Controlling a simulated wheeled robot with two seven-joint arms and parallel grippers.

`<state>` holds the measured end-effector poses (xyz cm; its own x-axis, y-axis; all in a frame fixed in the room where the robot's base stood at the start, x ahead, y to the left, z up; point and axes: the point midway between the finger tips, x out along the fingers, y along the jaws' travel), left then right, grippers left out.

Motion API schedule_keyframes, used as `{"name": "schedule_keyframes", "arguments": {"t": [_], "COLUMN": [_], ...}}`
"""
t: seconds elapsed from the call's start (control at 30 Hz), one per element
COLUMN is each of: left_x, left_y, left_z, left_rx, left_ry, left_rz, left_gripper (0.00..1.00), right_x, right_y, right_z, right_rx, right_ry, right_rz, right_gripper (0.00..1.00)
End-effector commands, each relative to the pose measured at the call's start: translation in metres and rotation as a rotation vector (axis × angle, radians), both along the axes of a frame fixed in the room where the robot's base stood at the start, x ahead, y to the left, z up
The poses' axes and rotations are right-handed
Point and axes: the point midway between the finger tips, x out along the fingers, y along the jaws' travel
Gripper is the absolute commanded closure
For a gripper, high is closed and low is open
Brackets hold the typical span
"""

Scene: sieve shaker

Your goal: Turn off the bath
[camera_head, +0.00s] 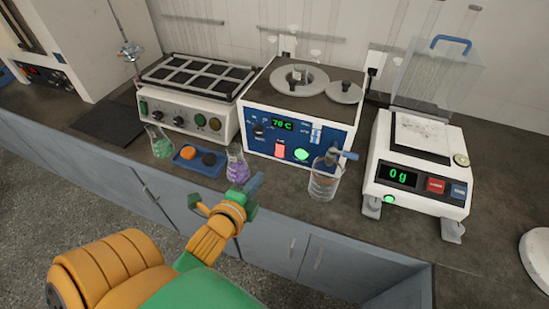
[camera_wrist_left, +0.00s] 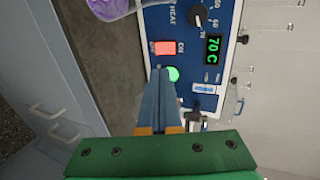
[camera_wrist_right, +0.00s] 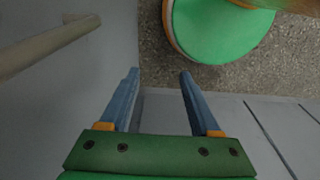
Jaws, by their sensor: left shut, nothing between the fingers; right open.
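The bath (camera_head: 300,115) is a white box with a blue front panel and round lids on top. Its display (camera_head: 282,124) reads 70 C, beside a black knob (camera_head: 258,130). A red switch (camera_head: 280,150) and a lit green lamp (camera_head: 301,154) sit low on the panel; the left wrist view also shows the red switch (camera_wrist_left: 166,48) and green lamp (camera_wrist_left: 172,74). My left gripper (camera_head: 257,182) is shut and empty in front of the panel. In its wrist view the fingertips (camera_wrist_left: 160,72) overlap the lamp's edge; contact cannot be told. My right gripper (camera_wrist_right: 157,75) is open and empty by the grey cabinets.
A flask of purple liquid (camera_head: 237,165) stands close behind my left gripper. A glass beaker (camera_head: 323,183) stands before the bath's right side. A blue tray (camera_head: 197,166), a green flask (camera_head: 160,145), a hotplate (camera_head: 185,108) and a balance (camera_head: 420,150) share the bench.

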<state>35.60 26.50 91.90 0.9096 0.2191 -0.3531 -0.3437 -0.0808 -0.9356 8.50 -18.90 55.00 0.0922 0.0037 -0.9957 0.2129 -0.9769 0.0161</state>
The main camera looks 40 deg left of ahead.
Motion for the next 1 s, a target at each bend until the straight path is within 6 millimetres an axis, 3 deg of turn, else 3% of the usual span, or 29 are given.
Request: {"name": "schedule_keyframes", "arguments": {"t": [0.5,0.7,1.0], "left_x": [0.098,0.115,0.118], "left_y": [0.023,0.027,0.028], "left_z": [-0.037,-0.045,-0.046], "left_rx": [-0.003,-0.002,-0.002], "left_ry": [-0.001,-0.001,0.001], "left_rz": [0.001,0.000,-0.002], "left_gripper": [1.00,1.00,1.00], "right_x": [0.000,0.000,0.000], "right_y": [0.000,0.000,0.000], "right_z": [-0.003,-0.004,-0.004], "right_rx": [0.000,0.000,0.000], "right_ry": [0.000,0.000,0.000], "right_rz": [0.000,0.000,0.000], "right_gripper": [0.36,0.36,0.36]}}
